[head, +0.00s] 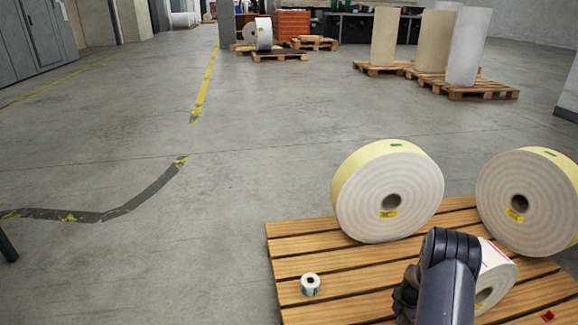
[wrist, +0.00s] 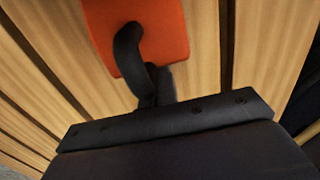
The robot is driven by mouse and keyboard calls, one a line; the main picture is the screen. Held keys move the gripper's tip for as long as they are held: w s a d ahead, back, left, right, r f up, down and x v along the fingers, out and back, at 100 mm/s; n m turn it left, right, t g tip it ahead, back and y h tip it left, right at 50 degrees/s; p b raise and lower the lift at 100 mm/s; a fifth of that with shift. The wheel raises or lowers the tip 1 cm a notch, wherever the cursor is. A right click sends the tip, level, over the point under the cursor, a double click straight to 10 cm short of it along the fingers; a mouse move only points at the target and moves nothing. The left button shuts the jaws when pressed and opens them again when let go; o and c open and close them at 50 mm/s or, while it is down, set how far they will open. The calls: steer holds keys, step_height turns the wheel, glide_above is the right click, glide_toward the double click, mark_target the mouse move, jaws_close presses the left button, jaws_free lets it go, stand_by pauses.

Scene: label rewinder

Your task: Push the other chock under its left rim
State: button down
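An orange-red chock (wrist: 165,30) lies on the wooden slats at the top of the wrist view. The dark curved finger of my gripper (wrist: 130,42) overlaps its lower left part; I cannot tell whether they touch or whether the fingers are apart. In the head view my gripper (head: 404,298) is mostly hidden by my arm, and that chock does not show. A white roll (head: 499,272) with a pink line stands on edge behind my arm, its left side hidden. A small red piece (head: 548,316), perhaps a chock, lies at the lower right.
The slatted pallet (head: 292,247) carries two big pale-yellow rolls, the left one (head: 365,195) and the right one (head: 535,215), at its back. A small label roll (head: 310,285) stands at its left front. Open concrete floor lies left; loaded pallets stand far back.

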steer(key=shift+w+d, duration=0.1)
steer(key=shift+d, duration=0.5)
steer(key=shift+w+d, duration=0.1)
steer(key=shift+d, duration=0.7)
steer(key=shift+r, duration=0.1)
